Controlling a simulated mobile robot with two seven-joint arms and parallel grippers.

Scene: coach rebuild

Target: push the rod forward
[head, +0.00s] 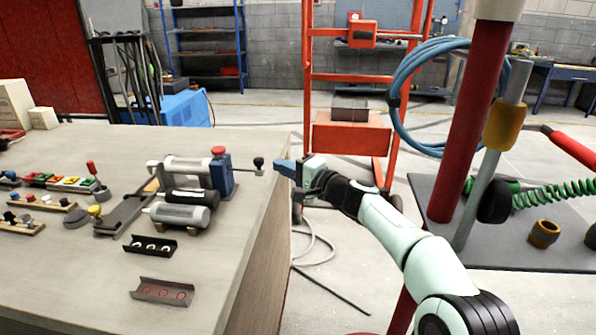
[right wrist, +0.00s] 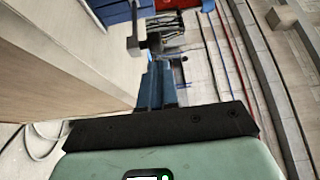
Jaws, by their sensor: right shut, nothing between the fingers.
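A thin metal rod (head: 247,171) sticks out to the right from a blue block (head: 221,175) with a red knob, part of a cylinder device on the bench. The rod carries a small dark end piece (head: 258,163) near the bench's right edge. My right gripper (head: 279,168) is just right of this end piece, with a small gap showing. Its blue fingers are shut and empty. In the right wrist view the shut fingers (right wrist: 154,88) point up the picture, and a grey and dark end piece (right wrist: 135,43) shows beyond them. My left gripper is not in view.
The wooden bench (head: 90,290) ends just left of my right gripper. A red post (head: 470,130) and an orange frame (head: 350,77) stand to the right and behind.

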